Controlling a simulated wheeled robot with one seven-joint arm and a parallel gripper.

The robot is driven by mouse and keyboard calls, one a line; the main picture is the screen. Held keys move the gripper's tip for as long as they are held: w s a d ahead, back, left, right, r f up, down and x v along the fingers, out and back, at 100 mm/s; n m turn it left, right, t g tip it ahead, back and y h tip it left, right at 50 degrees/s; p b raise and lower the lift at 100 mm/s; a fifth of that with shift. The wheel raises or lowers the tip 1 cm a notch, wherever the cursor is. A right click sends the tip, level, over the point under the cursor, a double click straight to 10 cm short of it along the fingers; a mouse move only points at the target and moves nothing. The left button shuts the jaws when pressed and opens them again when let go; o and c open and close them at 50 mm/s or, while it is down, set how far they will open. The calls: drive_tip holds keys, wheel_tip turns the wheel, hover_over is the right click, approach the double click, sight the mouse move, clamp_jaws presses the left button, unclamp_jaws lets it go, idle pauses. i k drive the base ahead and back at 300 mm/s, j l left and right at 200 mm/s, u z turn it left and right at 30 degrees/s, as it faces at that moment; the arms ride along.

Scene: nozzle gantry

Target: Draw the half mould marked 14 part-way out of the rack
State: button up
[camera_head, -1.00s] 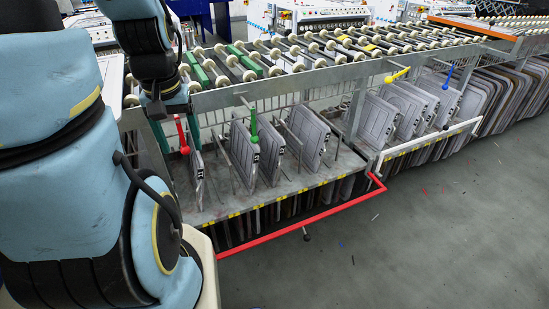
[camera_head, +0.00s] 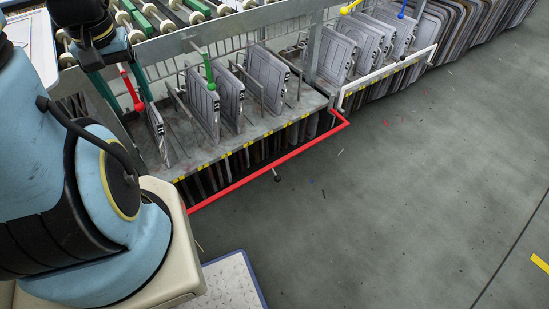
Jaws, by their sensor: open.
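The rack (camera_head: 185,160) holds grey half moulds standing on edge. One slim mould (camera_head: 157,135) stands alone at the left end, seen nearly edge-on. Three more stand in the same bay, a left one (camera_head: 203,105), a middle one (camera_head: 230,95) and a right one (camera_head: 268,78). They have small dark-and-white marks on their front edges, too small to read, so I cannot tell which is 14. My gripper (camera_head: 122,90) points down at the upper left, near the left-end mould. Its two dark green fingers are apart, with no mould visible between them.
Ball-ended levers in red (camera_head: 132,90), green (camera_head: 209,70), yellow (camera_head: 350,7) and blue (camera_head: 401,10) hang from the rack frame. A red rail (camera_head: 270,170) runs along the front. More moulds (camera_head: 340,55) stand in the right bay. The floor (camera_head: 400,200) ahead is open.

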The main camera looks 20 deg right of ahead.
sight(272, 73)
drive_tip(key=l+u, duration=0.2)
drive_tip(key=u, duration=0.15)
drive_tip(key=l+u, duration=0.2)
drive_tip(key=u, duration=0.2)
drive_tip(key=l+u, duration=0.35)
drive_tip(key=k+l+u, duration=0.1)
drive_tip(key=l, duration=0.3)
drive_tip(key=k+l+u, duration=0.15)
drive_tip(key=l, duration=0.2)
drive_tip(key=k+l+u, duration=0.1)
drive_tip(key=l, duration=0.25)
drive_tip(key=k+l+u, duration=0.1)
drive_tip(key=l, duration=0.25)
drive_tip(key=k+l+u, duration=0.15)
drive_tip(key=k+l, duration=0.25)
drive_tip(key=l, duration=0.15)
drive_tip(key=k+l, duration=0.2)
drive_tip(key=l, duration=0.25)
drive_tip(key=k+l, duration=0.25)
drive_tip(key=l, duration=0.15)
